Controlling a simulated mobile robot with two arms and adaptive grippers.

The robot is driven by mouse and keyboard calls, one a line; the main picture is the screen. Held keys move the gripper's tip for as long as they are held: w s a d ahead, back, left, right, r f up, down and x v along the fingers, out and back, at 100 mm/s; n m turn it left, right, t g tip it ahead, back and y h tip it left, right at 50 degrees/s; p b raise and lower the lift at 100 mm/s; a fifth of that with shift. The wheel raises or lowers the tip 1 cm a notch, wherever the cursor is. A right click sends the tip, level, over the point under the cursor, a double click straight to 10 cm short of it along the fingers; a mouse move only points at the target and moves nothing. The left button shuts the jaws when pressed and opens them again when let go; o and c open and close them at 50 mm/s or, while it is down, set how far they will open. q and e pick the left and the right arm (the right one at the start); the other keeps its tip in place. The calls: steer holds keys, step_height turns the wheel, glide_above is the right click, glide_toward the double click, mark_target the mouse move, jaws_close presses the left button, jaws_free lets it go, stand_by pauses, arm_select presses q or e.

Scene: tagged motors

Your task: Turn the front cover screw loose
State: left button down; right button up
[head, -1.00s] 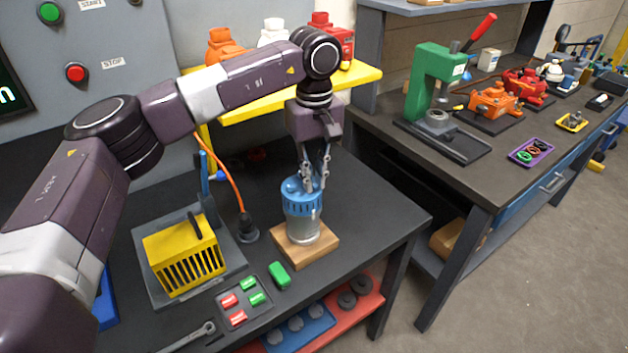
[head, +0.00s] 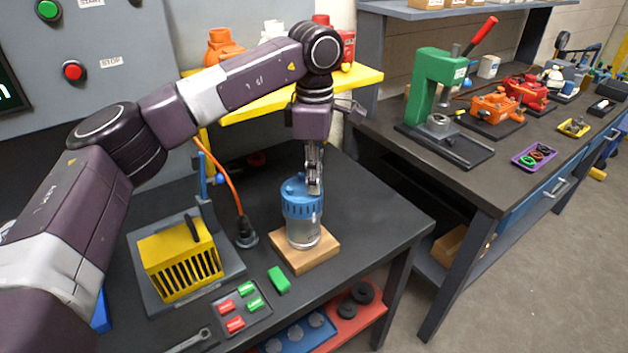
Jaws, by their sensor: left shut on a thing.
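A small motor with a blue cover (head: 301,205) and a silver body (head: 303,234) stands upright on a wooden block (head: 305,258) on the dark workbench. My left gripper (head: 315,188) points straight down at the top of the blue cover, on its right side as pictured. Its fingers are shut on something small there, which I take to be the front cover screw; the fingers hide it. My right gripper is not in view.
A yellow slotted box (head: 183,262) on a grey base stands left of the motor. A green block (head: 279,280), a tray of red and green tags (head: 241,309) and a wrench (head: 190,341) lie in front. A yellow shelf (head: 300,95) is behind. Bench right of the motor is clear.

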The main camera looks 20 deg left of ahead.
arm_select(q)
steer(key=n+b, duration=0.1)
steer(key=n, duration=0.4)
steer(key=shift+f+n, duration=0.15)
steer(key=shift+n, duration=0.15)
steer(key=n+b, duration=0.1)
steer(key=n, duration=0.5)
steer(key=shift+s, duration=0.1)
steer(key=n+b, duration=0.1)
steer(key=n, duration=0.5)
steer(key=shift+d+f+n, duration=0.1)
steer(key=shift+n, duration=0.2)
steer(key=n+b, duration=0.1)
steer(key=n, duration=0.4)
steer(key=shift+n, duration=0.3)
steer(key=c, duration=2.2)
jaws_free()
steer(key=shift+o, duration=1.2)
